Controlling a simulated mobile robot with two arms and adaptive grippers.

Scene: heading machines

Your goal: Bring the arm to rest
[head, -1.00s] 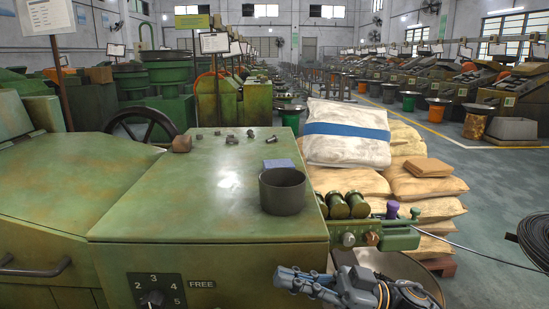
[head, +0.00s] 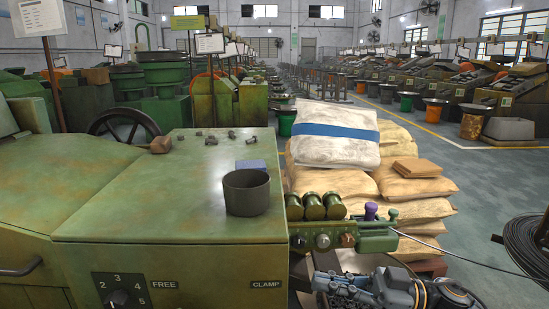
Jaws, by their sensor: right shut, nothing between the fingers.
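My right gripper (head: 330,286) shows at the bottom right of the head view, with its arm running off the lower right edge. Its fingers are shut and empty, pointing left. It is in front of the green machine's right side, below the row of dark green cylinders and knobs (head: 322,241). Whether it touches the machine I cannot tell. My left gripper is not in view.
A green machine (head: 130,215) fills the left and middle, with a dark cup (head: 246,192), a blue block (head: 250,164) and several small metal parts on top. Stacked sacks (head: 412,182) stand behind the gripper. A cable coil (head: 525,243) lies at right; open floor lies beyond.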

